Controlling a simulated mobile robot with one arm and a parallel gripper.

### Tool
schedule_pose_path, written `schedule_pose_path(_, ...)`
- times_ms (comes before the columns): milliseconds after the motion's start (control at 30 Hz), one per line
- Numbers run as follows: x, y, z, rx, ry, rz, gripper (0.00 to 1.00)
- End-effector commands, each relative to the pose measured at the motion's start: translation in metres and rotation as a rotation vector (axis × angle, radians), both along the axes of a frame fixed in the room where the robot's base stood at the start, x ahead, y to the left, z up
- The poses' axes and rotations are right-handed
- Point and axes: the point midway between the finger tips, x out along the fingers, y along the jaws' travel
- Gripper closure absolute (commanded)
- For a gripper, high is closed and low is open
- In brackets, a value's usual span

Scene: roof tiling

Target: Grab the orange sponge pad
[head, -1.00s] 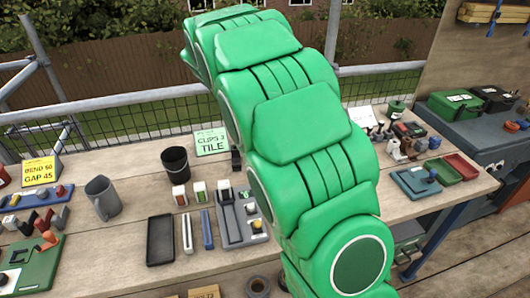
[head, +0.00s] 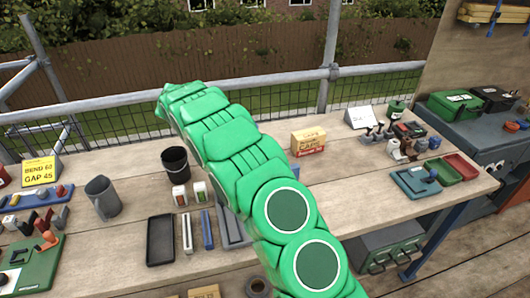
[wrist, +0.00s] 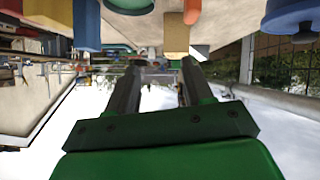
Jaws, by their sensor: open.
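I cannot single out the orange sponge pad for certain. In the wrist view an orange rounded piece (wrist: 191,12) shows at the top, right of centre, and a tan-yellow block (wrist: 176,38) hangs beside it in the picture. In the head view a small orange piece (head: 50,239) lies at the left of the bench. My gripper (wrist: 160,76) is open in the wrist view, with nothing between its fingers. The orange piece and the tan block are beyond the fingertips, apart from them. In the head view my green arm hides the gripper.
The wooden bench (head: 330,200) holds a grey jug (head: 103,198), a black cup (head: 176,164), a black tray (head: 160,240) and a small carton (head: 308,141). A yellow sign (head: 40,172) stands at the left.

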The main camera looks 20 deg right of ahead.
Motion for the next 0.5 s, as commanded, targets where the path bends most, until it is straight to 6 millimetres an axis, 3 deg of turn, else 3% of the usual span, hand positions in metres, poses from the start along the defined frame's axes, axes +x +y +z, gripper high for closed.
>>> schedule_pose_path(200, 0.025, 0.018, -0.032, -0.046, -0.109, -0.022, 0.49)
schedule_pose_path(500, 0.037, 0.025, -0.045, -0.066, -0.175, -0.036, 0.49)
